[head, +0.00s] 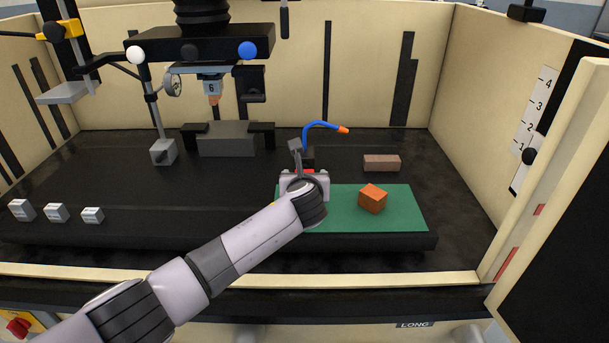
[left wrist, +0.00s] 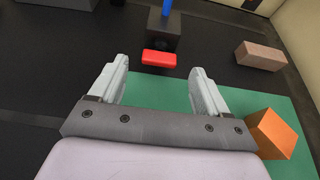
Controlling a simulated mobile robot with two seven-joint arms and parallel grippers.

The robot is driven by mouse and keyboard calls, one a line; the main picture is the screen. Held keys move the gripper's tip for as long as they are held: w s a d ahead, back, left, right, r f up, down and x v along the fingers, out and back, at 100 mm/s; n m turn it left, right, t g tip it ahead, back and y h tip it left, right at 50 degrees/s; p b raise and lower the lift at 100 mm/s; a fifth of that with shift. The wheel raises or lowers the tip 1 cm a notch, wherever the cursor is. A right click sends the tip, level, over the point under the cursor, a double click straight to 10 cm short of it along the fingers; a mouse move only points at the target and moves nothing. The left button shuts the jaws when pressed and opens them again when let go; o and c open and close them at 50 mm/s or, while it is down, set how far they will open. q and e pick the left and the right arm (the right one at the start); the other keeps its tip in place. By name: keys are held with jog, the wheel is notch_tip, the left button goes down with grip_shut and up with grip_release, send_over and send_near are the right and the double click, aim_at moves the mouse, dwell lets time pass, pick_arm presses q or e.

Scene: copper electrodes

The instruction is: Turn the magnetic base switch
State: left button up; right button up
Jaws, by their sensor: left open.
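The magnetic base is a black block (left wrist: 180,38) with a blue hose (head: 318,126) that ends in an orange nozzle. Its red switch (left wrist: 162,60) sticks out at the front of the block, on the side facing my left gripper. In the left wrist view my left gripper (left wrist: 160,72) is open and empty, with one finger on each side of the switch's line. The switch shows just ahead of the gap; I cannot tell whether a finger touches it. My right gripper is not in view.
An orange block (head: 372,199) sits on a green mat (head: 405,208), right of my gripper. A brownish block (head: 381,163) lies behind it. A vise (head: 227,139) stands below the machine head. Small grey blocks (head: 56,212) lie at left. Cream walls enclose the tank.

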pick_arm(q)
jog(key=shift+b+x, duration=0.3)
jog(key=shift+x, duration=0.45)
jog(key=shift+b+x, duration=0.9)
jog(key=shift+x, duration=0.3)
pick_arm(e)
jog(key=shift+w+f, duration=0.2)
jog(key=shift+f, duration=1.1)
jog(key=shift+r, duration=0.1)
pick_arm(q)
jog(key=c, duration=1.1)
jog(key=shift+o, duration=0.2)
jog(key=shift+a+r+n+h+p, duration=0.2)
jog(key=shift+n+h+p, duration=0.35)
jog(key=shift+p, duration=0.3)
jog(key=shift+f+n+h+p, duration=0.25)
jog(key=shift+n+h, duration=0.2)
jog(key=shift+n, duration=0.4)
jog(key=shift+a+n+h, duration=0.1)
jog(key=shift+n+h, duration=0.2)
jog(key=shift+n, duration=0.2)
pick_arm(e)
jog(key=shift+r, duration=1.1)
